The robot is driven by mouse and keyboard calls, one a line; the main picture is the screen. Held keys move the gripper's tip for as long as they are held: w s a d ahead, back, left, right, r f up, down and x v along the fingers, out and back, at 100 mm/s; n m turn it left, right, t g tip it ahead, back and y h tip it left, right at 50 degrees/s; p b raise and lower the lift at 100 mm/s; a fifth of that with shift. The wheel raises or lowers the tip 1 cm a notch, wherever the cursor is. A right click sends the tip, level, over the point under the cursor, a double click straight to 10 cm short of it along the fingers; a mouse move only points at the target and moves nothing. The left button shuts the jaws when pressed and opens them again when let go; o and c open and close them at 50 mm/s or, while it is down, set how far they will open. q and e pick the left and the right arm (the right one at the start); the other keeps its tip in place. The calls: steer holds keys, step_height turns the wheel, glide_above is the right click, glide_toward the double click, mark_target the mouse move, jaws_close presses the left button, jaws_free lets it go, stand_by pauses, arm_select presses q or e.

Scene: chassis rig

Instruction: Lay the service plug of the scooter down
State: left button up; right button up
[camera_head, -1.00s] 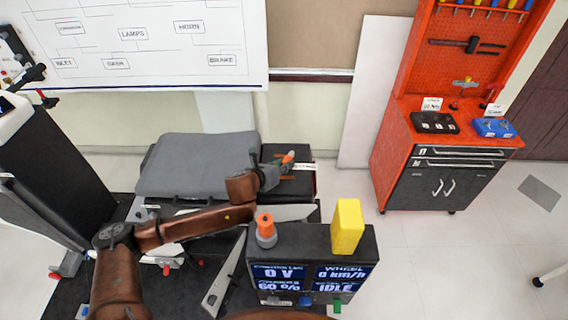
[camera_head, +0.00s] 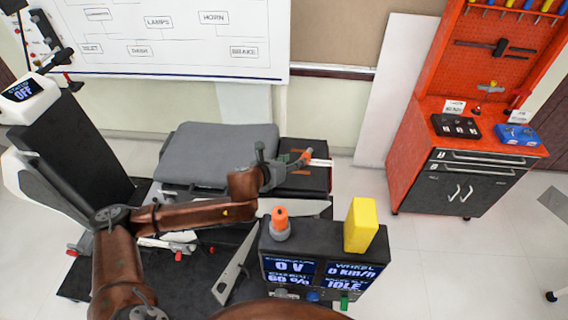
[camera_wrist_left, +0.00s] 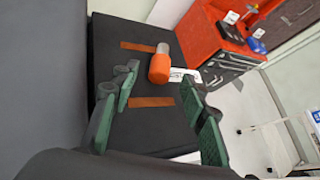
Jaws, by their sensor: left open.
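The service plug (camera_head: 307,155), orange with a grey end, lies on its side on the black box top at the seat's right end. In the left wrist view the plug (camera_wrist_left: 160,67) lies between two orange-brown strips, its orange end towards me. My left gripper (camera_head: 278,162) is open just left of it. In the wrist view its green-padded fingers (camera_wrist_left: 166,80) stand apart on either side of the plug, with gaps visible. The scooter (camera_head: 72,135) stands at the left, its dash reading OFF. My right gripper is not in view.
A console (camera_head: 317,289) with an orange-topped grey knob (camera_head: 280,222) and a yellow block (camera_head: 361,225) stands in front, right of my forearm. A grey seat (camera_head: 220,152) lies left of the gripper. A red tool cabinet (camera_head: 450,175) stands at the right, with clear floor before it.

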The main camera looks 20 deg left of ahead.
arm_select(q)
steer(key=v, duration=0.6)
steer(key=shift+s+r, duration=0.1)
steer(key=shift+s, duration=0.05)
steer(key=shift+r+p, duration=0.1)
steer(key=shift+p, duration=0.2)
